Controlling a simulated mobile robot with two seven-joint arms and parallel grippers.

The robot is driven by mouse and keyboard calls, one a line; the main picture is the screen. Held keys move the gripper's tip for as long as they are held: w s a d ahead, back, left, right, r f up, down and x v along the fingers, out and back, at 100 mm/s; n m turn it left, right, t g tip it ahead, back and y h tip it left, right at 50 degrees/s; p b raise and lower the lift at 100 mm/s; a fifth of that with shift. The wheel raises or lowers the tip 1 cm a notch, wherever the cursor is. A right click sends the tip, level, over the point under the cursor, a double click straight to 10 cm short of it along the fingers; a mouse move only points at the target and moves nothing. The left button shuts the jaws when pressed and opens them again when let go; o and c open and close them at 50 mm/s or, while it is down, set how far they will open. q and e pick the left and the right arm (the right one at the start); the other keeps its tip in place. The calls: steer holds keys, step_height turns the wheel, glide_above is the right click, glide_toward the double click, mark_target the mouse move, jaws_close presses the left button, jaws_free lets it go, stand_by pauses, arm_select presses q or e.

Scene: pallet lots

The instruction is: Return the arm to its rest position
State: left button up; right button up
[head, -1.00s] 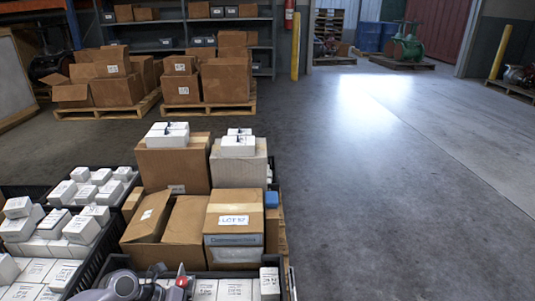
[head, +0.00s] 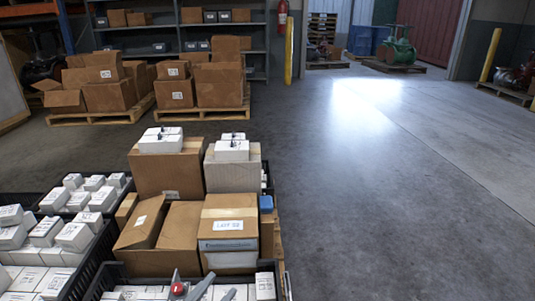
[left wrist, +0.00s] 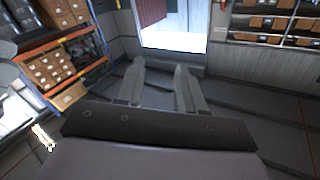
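My left gripper (head: 204,288) shows at the bottom edge of the head view, with its grey finger parts and a red spot low in front of the stacked boxes. In the left wrist view the two fingers of the left gripper (left wrist: 160,85) stand apart with nothing between them, so it is open and empty. Beyond them that view shows grey floor and a bright doorway (left wrist: 172,28). Most of the left arm is out of the head view. My right gripper is in neither view.
Cardboard boxes (head: 228,236) and black crates (head: 82,262) of white cartons stand close in front. Loaded pallets (head: 203,114) stand before shelving (head: 176,38) at the back. The floor on the right (head: 380,200) is clear. A yellow post (head: 289,52) stands behind.

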arm_select(q)
steer(key=s+f+n+g, duration=0.3)
steer(key=s+n+g, duration=0.1)
steer(key=s+n, duration=0.35)
steer(key=s+a+r+y+p, duration=0.1)
steer(key=r+p, duration=0.4)
steer(key=p, duration=0.5)
steer(key=s+a+r+g+y+p, duration=0.1)
steer(key=a+r+p, duration=0.4)
steer(key=p, duration=0.6)
steer(key=s+a+r+y+p, duration=0.2)
steer(key=a+r+y+p, duration=0.2)
steer(key=p, duration=0.6)
steer(key=shift+s+a+r+m+g+p, duration=0.3)
steer(key=shift+s+a+r+m, duration=0.05)
steer(key=shift+s+a+r, duration=0.1)
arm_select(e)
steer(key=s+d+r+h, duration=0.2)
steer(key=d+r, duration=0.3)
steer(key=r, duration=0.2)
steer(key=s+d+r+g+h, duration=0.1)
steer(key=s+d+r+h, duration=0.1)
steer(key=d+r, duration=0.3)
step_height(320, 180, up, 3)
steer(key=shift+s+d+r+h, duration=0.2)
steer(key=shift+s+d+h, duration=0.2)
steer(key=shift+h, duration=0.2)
